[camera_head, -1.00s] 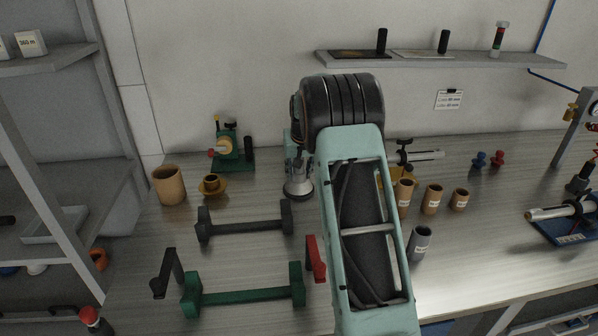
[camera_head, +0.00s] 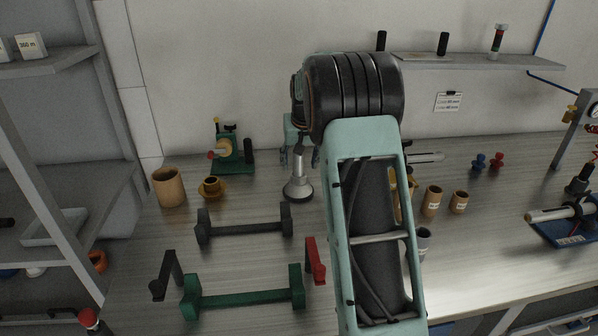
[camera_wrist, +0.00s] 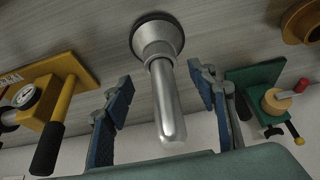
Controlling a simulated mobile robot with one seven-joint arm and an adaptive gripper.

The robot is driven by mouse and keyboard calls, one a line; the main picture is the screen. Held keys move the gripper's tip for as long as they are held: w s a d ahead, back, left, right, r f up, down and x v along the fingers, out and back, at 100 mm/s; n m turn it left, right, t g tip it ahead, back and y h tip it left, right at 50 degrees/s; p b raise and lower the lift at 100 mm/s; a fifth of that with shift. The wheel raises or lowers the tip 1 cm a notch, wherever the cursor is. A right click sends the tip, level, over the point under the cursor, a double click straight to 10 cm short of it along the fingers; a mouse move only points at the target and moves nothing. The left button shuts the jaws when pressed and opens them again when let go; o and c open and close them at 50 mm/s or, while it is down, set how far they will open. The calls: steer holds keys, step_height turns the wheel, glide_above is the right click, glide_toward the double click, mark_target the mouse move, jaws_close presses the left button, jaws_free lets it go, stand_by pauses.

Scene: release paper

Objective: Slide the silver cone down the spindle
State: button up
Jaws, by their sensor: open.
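The silver cone (camera_head: 298,187) sits low around the upright silver spindle (camera_head: 298,166), left of my arm on the table. In the wrist view the flared cone (camera_wrist: 158,40) is at the top, against a dark round base, and the spindle (camera_wrist: 168,110) points toward the camera with its rounded tip clear. My gripper (camera_head: 300,153) is above the cone. In the wrist view its blue-padded fingers (camera_wrist: 160,97) are apart on either side of the spindle, with gaps to both sides. Nothing is held.
A green device (camera_head: 232,158), a yellow-brown flanged cup (camera_head: 211,188) and a tan cup (camera_head: 168,188) stand left of the cone. A dark grey bar stand (camera_head: 245,228) lies in front. Labelled cups (camera_head: 432,202) stand right of my arm. A yellow stand (camera_wrist: 60,85) is beside the gripper.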

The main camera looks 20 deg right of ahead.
steer(key=v, duration=0.5)
steer(key=shift+r, duration=0.1)
